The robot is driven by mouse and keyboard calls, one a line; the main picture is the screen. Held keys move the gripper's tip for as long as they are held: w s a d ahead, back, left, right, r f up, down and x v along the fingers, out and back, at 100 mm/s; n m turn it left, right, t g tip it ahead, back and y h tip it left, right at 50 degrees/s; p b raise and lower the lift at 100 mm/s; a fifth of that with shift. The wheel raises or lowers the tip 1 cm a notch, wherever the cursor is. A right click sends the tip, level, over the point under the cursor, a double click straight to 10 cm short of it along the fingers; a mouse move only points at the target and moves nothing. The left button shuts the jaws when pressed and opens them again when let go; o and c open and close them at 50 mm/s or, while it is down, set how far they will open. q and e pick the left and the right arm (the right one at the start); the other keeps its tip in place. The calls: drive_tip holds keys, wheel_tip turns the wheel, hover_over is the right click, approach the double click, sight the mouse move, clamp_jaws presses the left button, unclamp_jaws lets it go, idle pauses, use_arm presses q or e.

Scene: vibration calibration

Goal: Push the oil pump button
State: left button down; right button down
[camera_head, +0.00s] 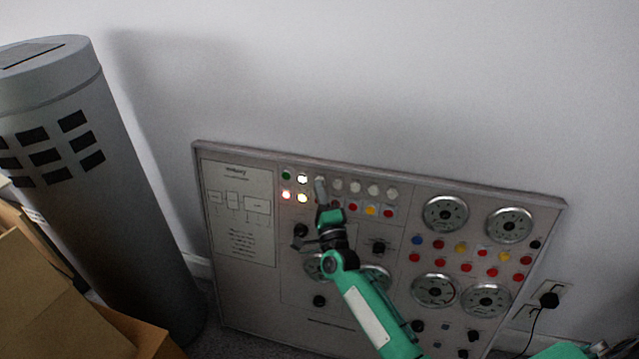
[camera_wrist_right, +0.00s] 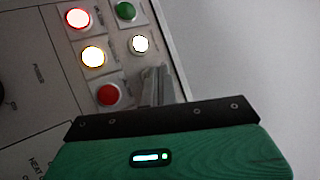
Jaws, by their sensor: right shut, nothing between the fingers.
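The grey control panel (camera_head: 240,290) leans against the wall and carries the buttons. I cannot read which button is labelled oil pump. At its upper left are a green button (camera_head: 286,175), a lit white button (camera_head: 302,179), a lit red button (camera_head: 286,195) and a lit yellow button (camera_head: 303,198). My right gripper (camera_head: 320,188) is shut and empty at the third column, covering part of it. In the right wrist view its fingertips (camera_wrist_right: 155,82) are beside the lit white button (camera_wrist_right: 140,43) and an unlit red button (camera_wrist_right: 108,94); contact cannot be told.
More white, red and yellow buttons (camera_head: 371,210) lie right of the gripper. Round dials (camera_head: 445,213) fill the panel's right side. A grey cylinder (camera_head: 110,200) and cardboard boxes (camera_head: 50,300) stand at left. A plug (camera_head: 549,299) sits in a wall socket at right.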

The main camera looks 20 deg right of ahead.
drive_tip(key=shift+w+d, duration=0.15)
idle(0.6)
drive_tip(key=shift+s+a+r+p, duration=0.1)
drive_tip(key=shift+s+a+p, duration=0.3)
drive_tip(key=shift+s, duration=0.25)
drive_tip(key=shift+a, duration=0.1)
drive_tip(key=s+a, duration=0.1)
drive_tip(key=s+p, duration=0.1)
drive_tip(key=s+a+r+p, duration=0.1)
drive_tip(key=s, duration=0.1)
drive_tip(key=shift+a, duration=0.3)
idle(0.4)
